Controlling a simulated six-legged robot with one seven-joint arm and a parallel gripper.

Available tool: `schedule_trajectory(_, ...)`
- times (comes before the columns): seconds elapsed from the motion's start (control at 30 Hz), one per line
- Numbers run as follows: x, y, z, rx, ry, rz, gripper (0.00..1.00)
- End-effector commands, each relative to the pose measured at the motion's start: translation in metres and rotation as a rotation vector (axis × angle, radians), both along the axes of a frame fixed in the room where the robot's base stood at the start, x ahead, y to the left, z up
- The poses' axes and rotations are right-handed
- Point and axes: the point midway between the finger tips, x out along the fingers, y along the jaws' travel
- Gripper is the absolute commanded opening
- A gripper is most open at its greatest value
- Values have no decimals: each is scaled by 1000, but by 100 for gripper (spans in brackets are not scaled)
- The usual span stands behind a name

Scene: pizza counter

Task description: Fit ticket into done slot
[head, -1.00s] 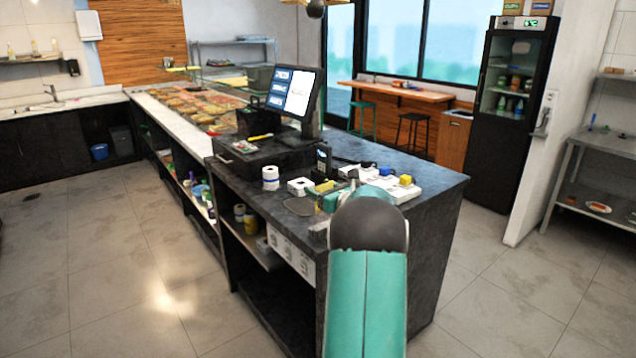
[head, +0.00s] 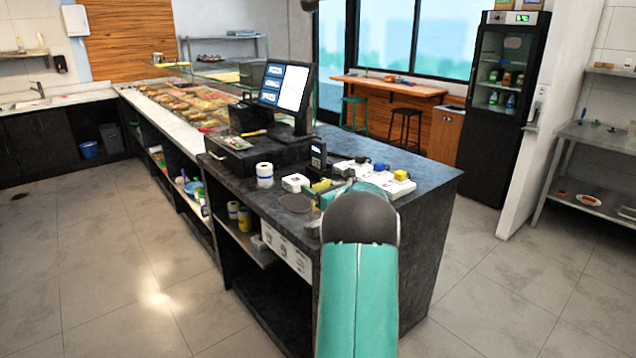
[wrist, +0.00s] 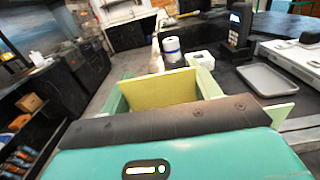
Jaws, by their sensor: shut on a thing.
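My gripper (wrist: 162,92) is shut on a pale yellow-green ticket (wrist: 158,88), which stands up as a flat panel between the green fingers in the wrist view. A strip of the same pale colour shows at the right of my wrist. In the head view my arm hides most of the gripper, above the near part of the dark counter. A yellow patch (head: 321,186) beside my arm there may be the ticket. A white unit (head: 385,178) with blue and yellow blocks is on the counter; I cannot tell which part is the done slot.
A paper roll (wrist: 172,49), a small white box (wrist: 201,60) and a dark card terminal (wrist: 239,27) stand beyond the gripper. A grey tray (wrist: 279,84) lies at the right. The till screen (head: 287,88) stands farther back. The floor left of the counter is clear.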

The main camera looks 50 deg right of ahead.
Motion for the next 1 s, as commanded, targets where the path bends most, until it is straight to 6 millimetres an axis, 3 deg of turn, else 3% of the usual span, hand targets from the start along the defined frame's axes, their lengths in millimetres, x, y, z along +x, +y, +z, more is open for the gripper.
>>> schedule_trajectory(0.4, 1, -1, -34, -1, 1, -1, 38)
schedule_trajectory(1.0, 2, -1, -36, -2, 1, -1, 38)
